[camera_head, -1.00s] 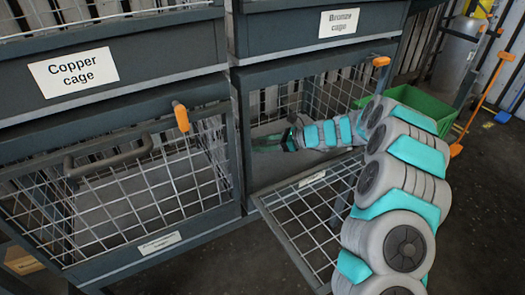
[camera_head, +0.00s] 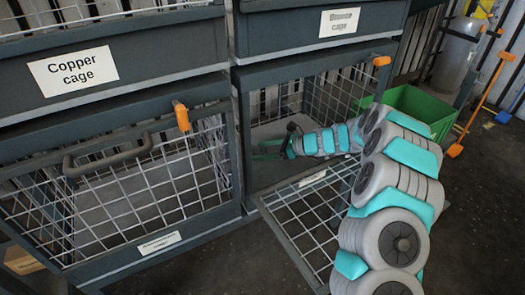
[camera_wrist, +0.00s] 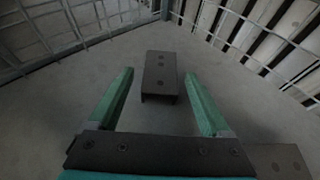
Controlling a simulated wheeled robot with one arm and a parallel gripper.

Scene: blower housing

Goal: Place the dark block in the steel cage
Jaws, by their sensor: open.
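My gripper (camera_head: 268,150) is inside the lower right cage (camera_head: 243,130), whose mesh door hangs open. In the wrist view its two green fingers (camera_wrist: 157,74) are spread apart and hold nothing. A dark block (camera_wrist: 160,75) with holes on its top lies on the cage's grey floor, ahead of the palm and between the fingertips, with a gap on both sides. A second, similar dark piece (camera_wrist: 278,161) shows partly at the lower right of the wrist view, outside the fingers. The small label (camera_head: 312,178) on the open door is too small to read.
The lower left cage (camera_head: 140,190) is shut and its floor looks empty. Above are drawers labelled Copper cage (camera_head: 73,69) and Bronze cage (camera_head: 338,22). A green bin (camera_head: 415,105) stands right of the cages. Mesh walls close in the gripper's sides.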

